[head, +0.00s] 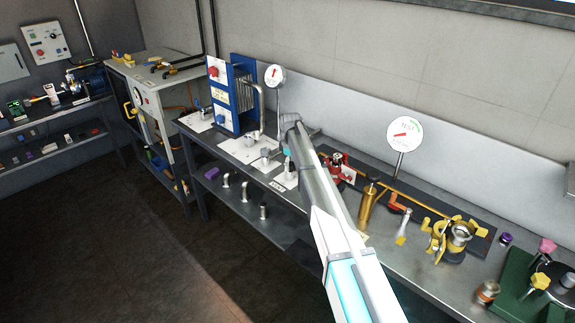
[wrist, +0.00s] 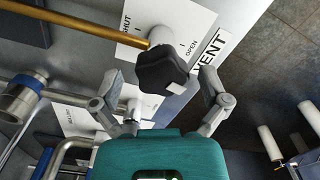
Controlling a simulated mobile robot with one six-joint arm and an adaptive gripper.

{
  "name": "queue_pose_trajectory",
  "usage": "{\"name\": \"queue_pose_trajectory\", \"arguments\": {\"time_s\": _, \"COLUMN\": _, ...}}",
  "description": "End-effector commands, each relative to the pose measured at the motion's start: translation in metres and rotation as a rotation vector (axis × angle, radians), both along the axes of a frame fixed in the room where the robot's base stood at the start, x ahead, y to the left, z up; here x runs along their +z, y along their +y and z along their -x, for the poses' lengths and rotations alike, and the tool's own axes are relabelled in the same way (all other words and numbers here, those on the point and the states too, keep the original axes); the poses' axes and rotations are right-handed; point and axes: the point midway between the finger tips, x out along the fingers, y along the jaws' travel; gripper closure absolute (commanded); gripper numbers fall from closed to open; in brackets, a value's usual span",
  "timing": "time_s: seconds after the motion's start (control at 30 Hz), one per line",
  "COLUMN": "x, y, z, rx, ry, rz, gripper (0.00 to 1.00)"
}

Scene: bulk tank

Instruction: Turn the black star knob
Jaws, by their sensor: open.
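The black star knob (wrist: 163,72) is in the upper middle of the wrist view, on a white stem over a white plate (wrist: 190,17) marked SHUT and OPEN. A VENT label (wrist: 208,60) is beside it. My gripper (wrist: 161,80) is open, with one finger on each side of the knob. Gaps show between the fingers and the knob, and I see no contact. A pale mark shows on the knob's lower right. In the head view my arm reaches over the bench, and I cannot make out the knob there.
A brass rod (wrist: 65,18) crosses the wrist view's upper left. A metal pipe fitting (wrist: 22,98) is at the left. In the head view, a blue plate unit (head: 243,97) and a round gauge (head: 275,76) stand behind my arm. A brass cylinder (head: 367,207) and yellow-handled valve (head: 452,238) are to the right.

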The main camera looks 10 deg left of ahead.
Motion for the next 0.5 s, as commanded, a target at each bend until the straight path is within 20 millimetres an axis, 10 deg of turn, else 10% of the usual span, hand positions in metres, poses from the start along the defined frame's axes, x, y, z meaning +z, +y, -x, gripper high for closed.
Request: {"name": "queue_pose_trajectory", "arguments": {"time_s": 0.5, "x": 0.0, "y": 0.013, "z": -0.001, "rx": 0.001, "ry": 0.0, "rz": -0.001, "gripper": 0.87}}
